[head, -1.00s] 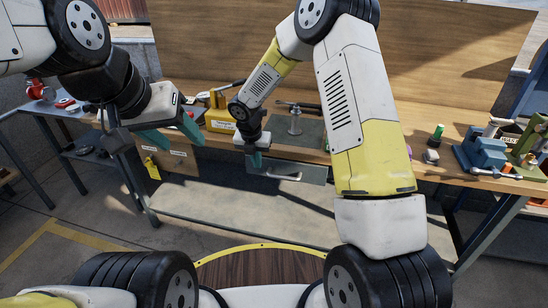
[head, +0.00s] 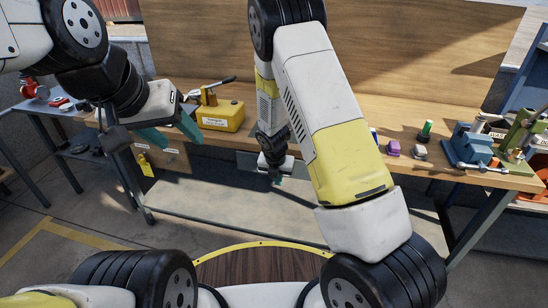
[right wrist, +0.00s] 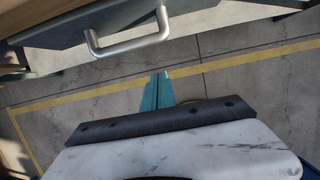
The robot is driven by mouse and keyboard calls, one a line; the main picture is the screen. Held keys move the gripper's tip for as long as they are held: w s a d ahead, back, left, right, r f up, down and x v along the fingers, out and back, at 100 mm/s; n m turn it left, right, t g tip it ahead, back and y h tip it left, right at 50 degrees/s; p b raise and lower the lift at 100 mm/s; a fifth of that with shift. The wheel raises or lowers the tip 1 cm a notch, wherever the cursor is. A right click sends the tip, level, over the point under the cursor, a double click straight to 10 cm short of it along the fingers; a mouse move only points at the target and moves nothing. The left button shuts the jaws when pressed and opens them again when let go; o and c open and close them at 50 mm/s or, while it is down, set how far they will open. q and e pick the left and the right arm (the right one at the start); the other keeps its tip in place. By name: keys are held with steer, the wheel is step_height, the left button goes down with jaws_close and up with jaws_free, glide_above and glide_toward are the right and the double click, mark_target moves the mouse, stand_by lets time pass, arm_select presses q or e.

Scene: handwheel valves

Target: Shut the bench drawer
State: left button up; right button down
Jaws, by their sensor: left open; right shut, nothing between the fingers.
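The bench drawer (head: 246,160) is a grey panel under the front edge of the wooden bench; my right arm hides most of it in the head view. In the right wrist view its dark grey front (right wrist: 70,32) carries a silver bar handle (right wrist: 127,46). How far it stands out is hard to tell. My right gripper (head: 277,182) is shut and empty, low in front of the bench. Its teal fingertips (right wrist: 161,76) are together, below and apart from the handle in the wrist view. My left gripper (head: 172,133) is open and empty, left of the drawer.
A yellow box (head: 222,117) with a lever stands on the bench. A blue vise (head: 468,148), a green-capped item (head: 426,130) and small blocks stand at the right. A yellow tag (head: 146,165) hangs at the left. Open floor lies before the bench.

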steer(key=shift+w+d+f, duration=0.2)
steer(key=shift+w, duration=0.45)
steer(key=shift+w+d+f, duration=0.15)
steer(key=shift+w+d, duration=0.1)
steer(key=shift+w, duration=0.35)
steer(key=shift+w+d+f, duration=0.2)
steer(key=shift+w, duration=0.45)
